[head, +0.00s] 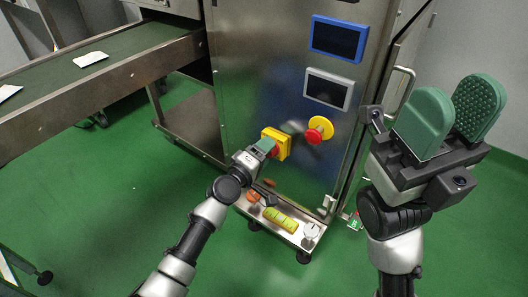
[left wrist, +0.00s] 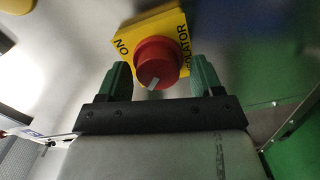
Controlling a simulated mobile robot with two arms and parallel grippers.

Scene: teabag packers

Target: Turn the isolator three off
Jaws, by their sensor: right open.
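The isolator (head: 281,146) is a yellow block with a red knob on the front of the steel machine. In the left wrist view the red knob (left wrist: 156,62) sits on a yellow plate (left wrist: 130,38) marked ON at its left; a pale mark on the knob's rim points down and left. My left gripper (head: 263,149) is at the knob. In the left wrist view its green fingers (left wrist: 162,78) stand apart on either side of the knob, with a small gap at the right finger. My right gripper (head: 452,103) is open and empty at the right.
A red round button on a yellow base (head: 319,130) sits right of the isolator. Two screens, blue-framed (head: 338,38) and grey-framed (head: 328,89), are above. A low steel ledge (head: 268,222) holds several small items. A conveyor (head: 120,52) runs at the left.

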